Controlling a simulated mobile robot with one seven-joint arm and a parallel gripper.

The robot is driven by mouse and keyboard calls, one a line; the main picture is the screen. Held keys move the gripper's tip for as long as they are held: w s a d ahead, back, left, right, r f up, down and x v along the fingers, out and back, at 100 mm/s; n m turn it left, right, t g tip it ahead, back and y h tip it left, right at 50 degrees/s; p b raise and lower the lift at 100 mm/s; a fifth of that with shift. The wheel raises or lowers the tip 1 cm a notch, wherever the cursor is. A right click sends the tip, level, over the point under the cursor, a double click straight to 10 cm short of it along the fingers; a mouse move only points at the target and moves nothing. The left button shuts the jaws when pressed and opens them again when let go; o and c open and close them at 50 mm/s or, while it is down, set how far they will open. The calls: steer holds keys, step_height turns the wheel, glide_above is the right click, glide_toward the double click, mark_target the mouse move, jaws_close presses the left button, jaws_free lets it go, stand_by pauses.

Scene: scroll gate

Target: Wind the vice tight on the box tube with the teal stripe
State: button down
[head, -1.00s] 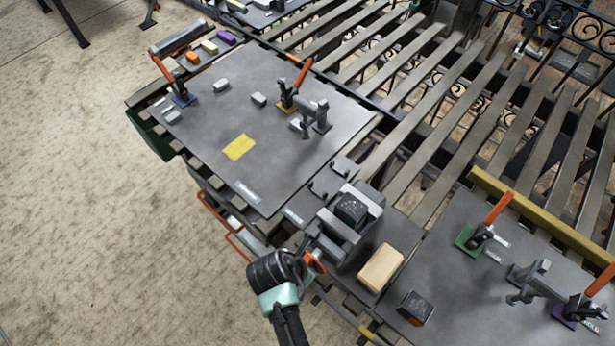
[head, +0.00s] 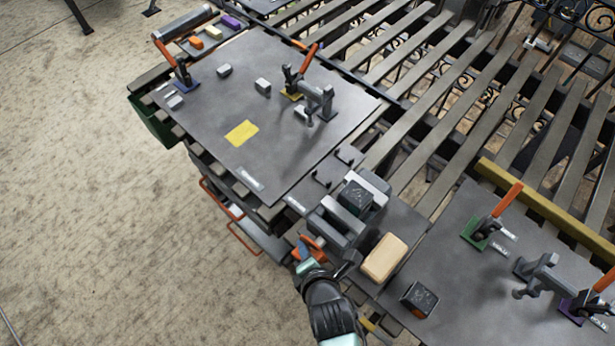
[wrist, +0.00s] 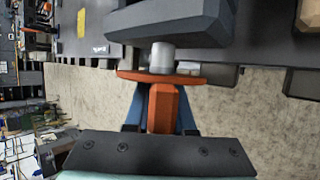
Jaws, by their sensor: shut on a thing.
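The grey vice (head: 333,226) stands on the bench edge at the centre of the head view. A dark box tube (head: 355,198) sits between its jaws; I cannot make out a teal stripe or whether both jaws touch it. The vice's orange handle (head: 303,248) is at its front. In the wrist view, the handle's orange grip (wrist: 162,108) hangs below an orange crossbar (wrist: 165,77) and a silver screw (wrist: 161,54). My gripper (wrist: 161,112) is shut on this grip, with a finger on each side. It also shows in the head view (head: 308,256), partly hidden.
A tan block (head: 384,258) and another dark box tube (head: 418,299) lie right of the vice. Toggle clamps with orange levers, such as the green-based one (head: 490,225), stand on the plates. Open floor lies left of the bench.

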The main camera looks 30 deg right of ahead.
steer(key=t+b, duration=0.1)
steer(key=b, duration=0.2)
steer(key=t+y+b, duration=0.1)
steer(key=t+b, duration=0.1)
steer(key=b, duration=0.1)
steer(key=shift+w+a+f+m+t, duration=0.1)
steer(key=shift+a+f+m+t, duration=0.05)
steer(key=shift+f+m+t, duration=0.2)
steer(key=m+t+b, duration=0.1)
steer(key=t+b, duration=0.2)
steer(key=b, duration=0.4)
steer(key=shift+w+r, duration=0.15)
steer(key=t+b, duration=0.1)
steer(key=b, duration=0.1)
steer(key=m+t+b, duration=0.1)
steer(key=t+b, duration=0.1)
steer(key=b, duration=0.1)
steer(key=r+m+t+b, duration=0.1)
steer(key=b, duration=0.2)
steer(key=shift+r, duration=0.1)
steer(key=shift+r+m+t+b, duration=0.4)
steer(key=shift+t+b, duration=0.45)
steer(key=shift+b, duration=0.4)
steer(key=shift+r, duration=0.1)
steer(key=c, duration=0.8)
jaws_free()
steer(key=shift+o, duration=0.2)
